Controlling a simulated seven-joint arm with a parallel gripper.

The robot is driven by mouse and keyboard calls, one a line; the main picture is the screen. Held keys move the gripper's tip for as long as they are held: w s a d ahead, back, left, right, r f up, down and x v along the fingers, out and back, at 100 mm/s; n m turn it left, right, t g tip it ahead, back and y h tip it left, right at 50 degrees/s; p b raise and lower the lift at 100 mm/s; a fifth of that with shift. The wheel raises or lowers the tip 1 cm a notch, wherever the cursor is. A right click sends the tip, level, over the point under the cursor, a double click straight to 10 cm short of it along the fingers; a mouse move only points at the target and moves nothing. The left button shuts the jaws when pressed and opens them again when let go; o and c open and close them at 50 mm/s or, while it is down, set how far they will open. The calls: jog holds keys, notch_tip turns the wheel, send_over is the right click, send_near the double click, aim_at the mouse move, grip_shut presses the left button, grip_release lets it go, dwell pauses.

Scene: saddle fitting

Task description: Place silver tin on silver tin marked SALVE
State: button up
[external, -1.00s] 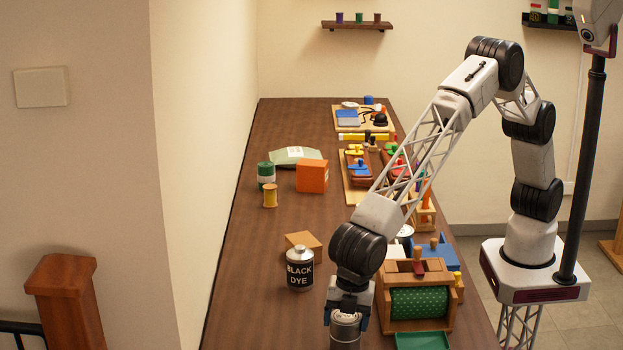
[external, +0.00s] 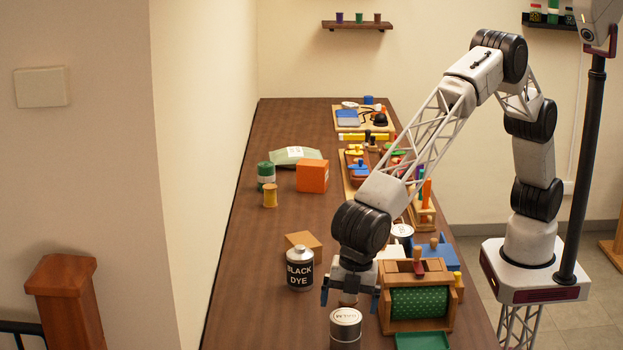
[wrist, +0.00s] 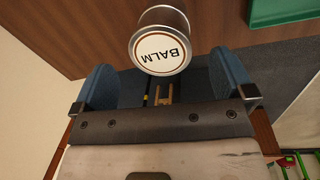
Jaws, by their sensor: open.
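A silver tin (external: 346,326) with a white, brown-ringed lid stands upright at the near end of the bench, its bottom cut off by the picture edge. In the wrist view its lid reads BALM (wrist: 160,53). My gripper (external: 349,299) is open and empty just above and behind this tin, its two blue fingers apart. In the wrist view the gripper (wrist: 163,80) has the lid ahead of the gap between its fingers. No SALVE marking is readable; whether another tin is under the BALM tin cannot be told. Another tin with a pale lid (external: 403,231) stands behind my arm.
A wooden frame with a green roller (external: 419,302) stands close right of the gripper, with a green tray (external: 422,341) before it. A BLACK DYE can (external: 300,270) and a cardboard box (external: 304,241) stand to the left. The bench's left front is clear.

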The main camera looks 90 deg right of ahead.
aim_at(352, 316)
notch_tip(352, 316, up, 7)
jog(key=shift+s, duration=0.35)
jog(key=shift+r, duration=0.1)
dwell(0.8)
